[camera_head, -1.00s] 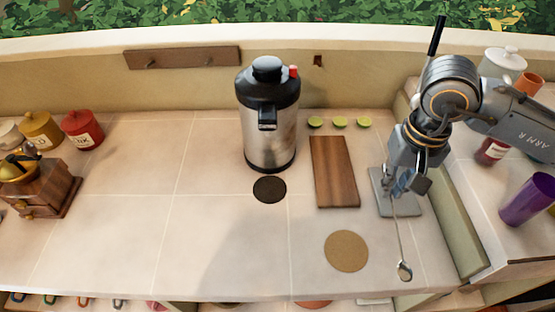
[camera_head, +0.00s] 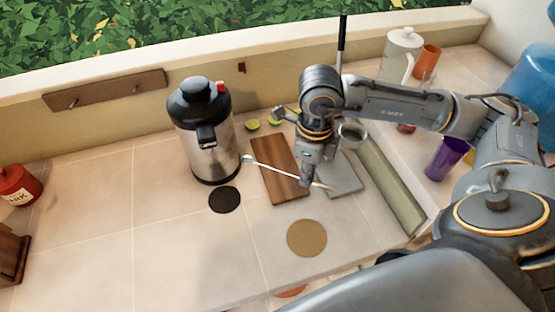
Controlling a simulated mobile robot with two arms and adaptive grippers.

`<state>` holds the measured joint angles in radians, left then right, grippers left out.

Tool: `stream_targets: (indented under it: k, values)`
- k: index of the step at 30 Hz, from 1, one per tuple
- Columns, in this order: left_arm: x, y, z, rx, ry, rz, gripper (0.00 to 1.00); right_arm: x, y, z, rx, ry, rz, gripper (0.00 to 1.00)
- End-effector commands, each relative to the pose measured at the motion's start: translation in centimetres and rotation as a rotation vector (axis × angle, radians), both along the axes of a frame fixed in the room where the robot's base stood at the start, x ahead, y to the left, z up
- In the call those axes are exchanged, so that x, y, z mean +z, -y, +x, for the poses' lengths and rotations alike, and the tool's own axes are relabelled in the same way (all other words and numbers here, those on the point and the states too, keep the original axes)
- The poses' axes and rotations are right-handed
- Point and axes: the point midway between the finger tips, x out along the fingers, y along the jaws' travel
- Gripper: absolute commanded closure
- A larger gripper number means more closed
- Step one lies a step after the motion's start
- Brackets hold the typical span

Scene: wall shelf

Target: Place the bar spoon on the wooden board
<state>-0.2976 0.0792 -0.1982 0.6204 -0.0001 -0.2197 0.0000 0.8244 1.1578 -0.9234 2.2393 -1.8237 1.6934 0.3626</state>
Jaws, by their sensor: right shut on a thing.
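The bar spoon (camera_head: 249,159) is thin and silver. It reaches across the wooden board (camera_head: 286,190), with its bowl at the left, by the kettle-like dispenser. Its other end sticks out right of my gripper over the grey plate. My right gripper (camera_head: 307,182) points down at the board's right edge and is shut on the spoon's shaft. Its fingers are small and partly hidden by the wrist. I cannot tell whether the spoon touches the board. My left gripper is not in view.
A steel dispenser (camera_head: 208,140) stands left of the board, with a dark round mat (camera_head: 225,200) before it. A cork mat (camera_head: 307,238) lies in front. Lime halves (camera_head: 252,125) lie behind the board. The grey plate (camera_head: 343,178) is at its right.

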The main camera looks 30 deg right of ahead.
Motion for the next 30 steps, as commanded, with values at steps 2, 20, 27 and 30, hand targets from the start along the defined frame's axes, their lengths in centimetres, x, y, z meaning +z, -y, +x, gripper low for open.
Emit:
stream_targets:
  k: [2, 20, 27, 30]
  values:
    - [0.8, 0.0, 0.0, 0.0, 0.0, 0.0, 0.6, 0.2, 1.1, -0.7, -0.224, -0.003, -0.002, 1.0]
    - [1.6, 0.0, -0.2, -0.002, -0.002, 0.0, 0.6, -1.5, 2.8, 1.9, -0.849, 0.007, 0.011, 1.0]
    - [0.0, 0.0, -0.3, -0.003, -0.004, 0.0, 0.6, -4.8, 1.9, 7.6, -0.846, 0.007, 0.007, 1.0]
    - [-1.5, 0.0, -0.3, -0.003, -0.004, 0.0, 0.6, -7.0, 1.7, 9.1, -0.846, 0.007, 0.005, 1.0]
